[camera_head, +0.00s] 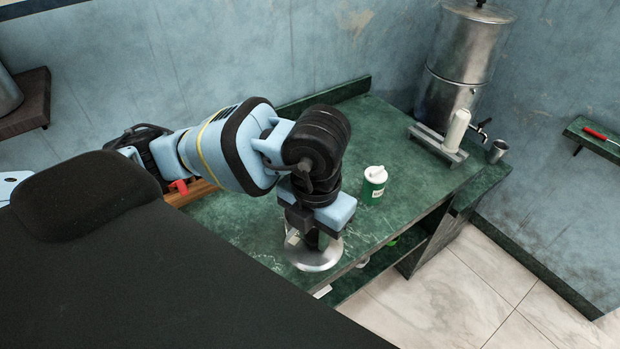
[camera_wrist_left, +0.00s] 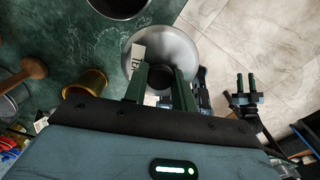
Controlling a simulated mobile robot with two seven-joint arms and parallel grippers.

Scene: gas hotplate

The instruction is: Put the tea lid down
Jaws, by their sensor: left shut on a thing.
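The tea lid (camera_head: 313,257) is a round silver metal disc with a dark knob. It is at the front edge of the green counter (camera_head: 240,235), below my left gripper (camera_head: 314,235). In the left wrist view the lid (camera_wrist_left: 185,48) lies between and beyond the fingers of my left gripper (camera_wrist_left: 160,88), which is shut on its dark knob. A tag reading "TEA" (camera_wrist_left: 138,57) shows at its left. I cannot tell whether the lid touches the counter. My right gripper (camera_wrist_left: 246,84) shows at the right of the wrist view, with its fingers apart and empty.
A green canister with a white top (camera_head: 374,187) stands right of my left gripper. A metal urn (camera_head: 462,60) stands at the back right, with a small metal cup (camera_head: 497,151) near its tap. In the wrist view, a brass cup (camera_wrist_left: 88,84) stands left of the fingers.

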